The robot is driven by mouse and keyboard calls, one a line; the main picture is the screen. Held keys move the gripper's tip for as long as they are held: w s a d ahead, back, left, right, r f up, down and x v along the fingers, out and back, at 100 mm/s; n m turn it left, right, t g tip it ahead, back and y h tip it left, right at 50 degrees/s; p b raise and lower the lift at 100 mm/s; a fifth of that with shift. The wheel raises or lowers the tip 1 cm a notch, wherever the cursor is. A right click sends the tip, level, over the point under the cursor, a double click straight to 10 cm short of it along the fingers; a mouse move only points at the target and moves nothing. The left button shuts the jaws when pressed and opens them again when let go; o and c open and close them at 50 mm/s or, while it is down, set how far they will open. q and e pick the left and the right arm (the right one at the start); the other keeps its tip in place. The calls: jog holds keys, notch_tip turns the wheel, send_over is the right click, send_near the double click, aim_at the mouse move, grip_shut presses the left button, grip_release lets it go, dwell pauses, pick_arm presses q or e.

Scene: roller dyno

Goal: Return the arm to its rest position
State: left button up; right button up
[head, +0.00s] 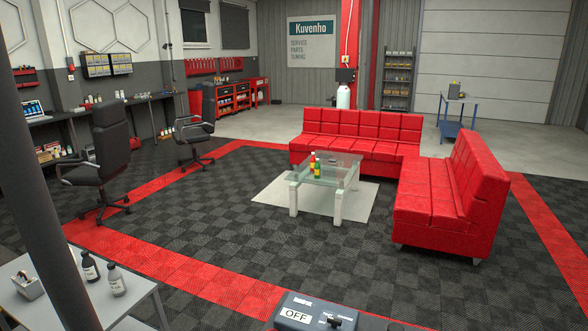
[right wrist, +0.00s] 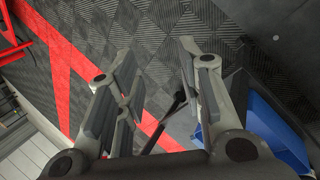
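My right gripper (right wrist: 158,62) shows in the right wrist view with its two fingers spread apart. It is open, and nothing is held between the fingertips. A thin dark rod (right wrist: 166,118) with a rounded end shows between the fingers; I cannot tell what it belongs to or how far off it is. Neither gripper shows in the head view. My left gripper is in no view.
A grey box marked OFF (head: 297,314) with a black knob is at the bottom. A light table (head: 128,302) with bottles stands lower left. Office chairs (head: 95,160), red sofas (head: 450,190) and a glass table (head: 325,172) stand farther off. The checkered floor between is clear.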

jog(key=s+a+f+m+y, duration=0.1)
jog(key=a+f+y, duration=0.15)
jog(key=a, duration=1.05)
jog(key=s+a+f+y, duration=0.1)
jog(key=a+f, duration=0.3)
jog(key=a, duration=0.9)
jog(key=s+a+f+m+y, duration=0.1)
jog(key=a+f+y, duration=0.15)
jog(key=a, duration=1.15)
notch_tip(320, 180, down, 7)
jog(key=b, duration=0.5)
jog(key=shift+d+r+b, duration=0.15)
jog(key=shift+d+b, duration=0.2)
jog(key=shift+b, duration=0.05)
